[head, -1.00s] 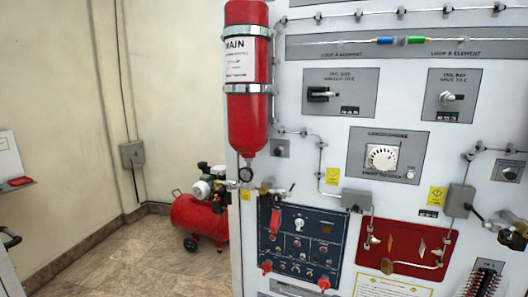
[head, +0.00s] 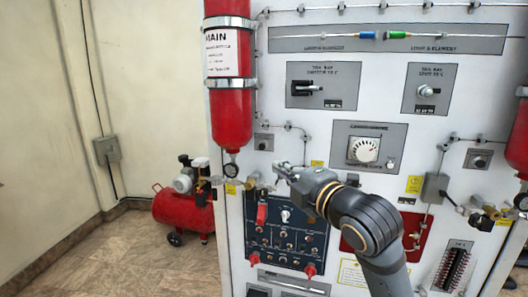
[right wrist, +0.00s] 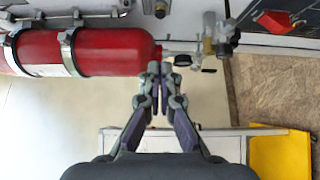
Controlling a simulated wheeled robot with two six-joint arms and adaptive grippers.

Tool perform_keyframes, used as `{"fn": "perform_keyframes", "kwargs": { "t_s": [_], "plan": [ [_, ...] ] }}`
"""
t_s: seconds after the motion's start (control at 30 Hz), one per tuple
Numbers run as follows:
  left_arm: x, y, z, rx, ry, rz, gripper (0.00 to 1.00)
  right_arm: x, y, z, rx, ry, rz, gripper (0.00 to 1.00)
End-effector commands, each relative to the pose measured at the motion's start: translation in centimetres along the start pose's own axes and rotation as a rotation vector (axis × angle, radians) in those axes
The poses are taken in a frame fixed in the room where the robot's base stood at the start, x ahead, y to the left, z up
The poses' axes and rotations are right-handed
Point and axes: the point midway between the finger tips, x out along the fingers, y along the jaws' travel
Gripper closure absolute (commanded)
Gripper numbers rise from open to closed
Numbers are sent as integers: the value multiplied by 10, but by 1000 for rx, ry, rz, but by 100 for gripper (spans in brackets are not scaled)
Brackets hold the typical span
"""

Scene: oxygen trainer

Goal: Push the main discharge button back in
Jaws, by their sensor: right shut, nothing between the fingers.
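The red cylinder labelled MAIN (head: 231,110) hangs upright on the left part of the white panel. A small grey plate with a dark round button (head: 264,142) is on the panel just right of the cylinder's lower end. I cannot tell how far the button stands out. My right gripper (head: 280,168) is shut and empty, below and slightly right of that plate. In the right wrist view the MAIN cylinder (right wrist: 110,52) lies across the picture, and my shut fingertips (right wrist: 160,72) appear near its lower end. My left gripper is out of view.
A gauge (head: 231,170) and brass valve fittings sit under the cylinder, close to my right gripper. A dark blue switch panel (head: 285,235) with red switch covers is below. A red compressor (head: 183,210) stands on the floor at left. A second red cylinder (head: 517,145) is at right.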

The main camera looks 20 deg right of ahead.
Motion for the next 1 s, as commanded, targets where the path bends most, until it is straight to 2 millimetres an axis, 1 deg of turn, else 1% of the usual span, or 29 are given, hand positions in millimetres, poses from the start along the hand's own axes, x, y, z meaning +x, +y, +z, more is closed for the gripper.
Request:
{"fn": "perform_keyframes", "kwargs": {
  "t_s": [0.17, 0.27, 0.33, 0.6, 0.67, 0.8, 0.9, 1.0],
  "plan": [
    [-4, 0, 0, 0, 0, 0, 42, 6, 2, 0, 6, 0, 0, 100],
    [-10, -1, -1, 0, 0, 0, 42, 18, 3, 0, 11, 2, 0, 100],
    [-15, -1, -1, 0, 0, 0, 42, 29, 3, -1, 12, 3, -2, 100],
    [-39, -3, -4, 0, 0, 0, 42, 90, 4, 0, 7, 1, -3, 100],
    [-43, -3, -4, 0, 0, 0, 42, 101, 4, 0, 7, 1, -3, 100],
    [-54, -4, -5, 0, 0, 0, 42, 117, 2, 17, -1, -3, -5, 100],
    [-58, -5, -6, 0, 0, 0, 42, 124, 1, 24, 0, -2, -3, 100],
    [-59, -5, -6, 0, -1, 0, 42, 128, 0, 28, 1, -1, -2, 100]
  ]
}}
